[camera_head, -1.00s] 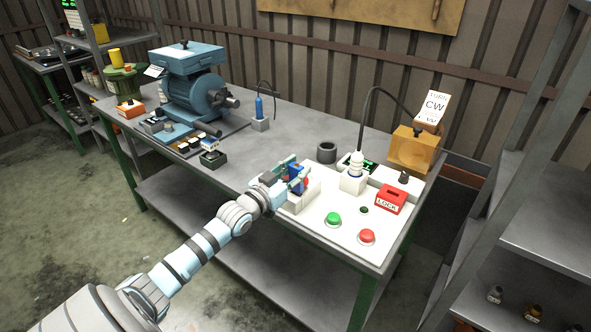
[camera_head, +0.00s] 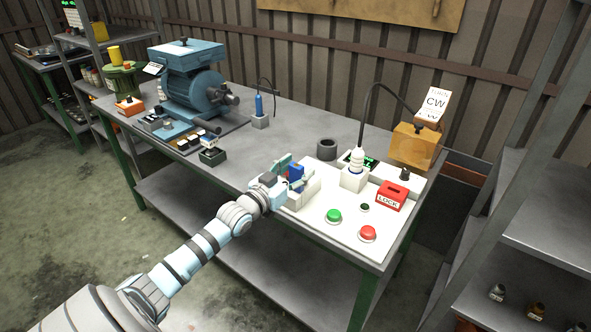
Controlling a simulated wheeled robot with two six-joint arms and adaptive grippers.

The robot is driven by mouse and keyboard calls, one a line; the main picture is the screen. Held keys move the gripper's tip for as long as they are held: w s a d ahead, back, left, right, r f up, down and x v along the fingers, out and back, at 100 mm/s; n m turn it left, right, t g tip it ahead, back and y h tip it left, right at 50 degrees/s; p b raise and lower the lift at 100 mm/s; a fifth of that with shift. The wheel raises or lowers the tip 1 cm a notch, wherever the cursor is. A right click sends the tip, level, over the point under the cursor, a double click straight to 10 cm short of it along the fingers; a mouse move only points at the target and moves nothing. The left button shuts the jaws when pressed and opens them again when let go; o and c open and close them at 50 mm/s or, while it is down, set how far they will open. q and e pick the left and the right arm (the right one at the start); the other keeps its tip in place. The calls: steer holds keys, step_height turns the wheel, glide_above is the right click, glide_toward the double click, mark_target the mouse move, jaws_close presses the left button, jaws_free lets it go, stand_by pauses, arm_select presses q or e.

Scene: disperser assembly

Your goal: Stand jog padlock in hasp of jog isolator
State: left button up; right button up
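My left gripper (camera_head: 291,174) reaches over the front edge of the bench, at the left end of the white control panel (camera_head: 345,213). Its teal fingers are spread around a small blue block-shaped thing (camera_head: 296,172), possibly the jog padlock. I cannot tell whether the fingers touch it. A pale raised block (camera_head: 309,190), possibly the jog isolator, stands just right of the fingers; the gripper hides part of it, and no hasp can be made out. My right gripper is out of view.
The panel also carries a green button (camera_head: 334,216), a red button (camera_head: 368,233), a red LOCK box (camera_head: 391,196) and a white post (camera_head: 355,172) with a cable. A dark ring (camera_head: 327,149) stands behind. A blue motor (camera_head: 196,90) is far left.

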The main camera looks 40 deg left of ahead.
arm_select(q)
steer(key=shift+r, duration=0.1)
step_height(320, 180, up, 10)
steer(key=shift+f, duration=0.1)
stand_by(0.3)
stand_by(0.4)
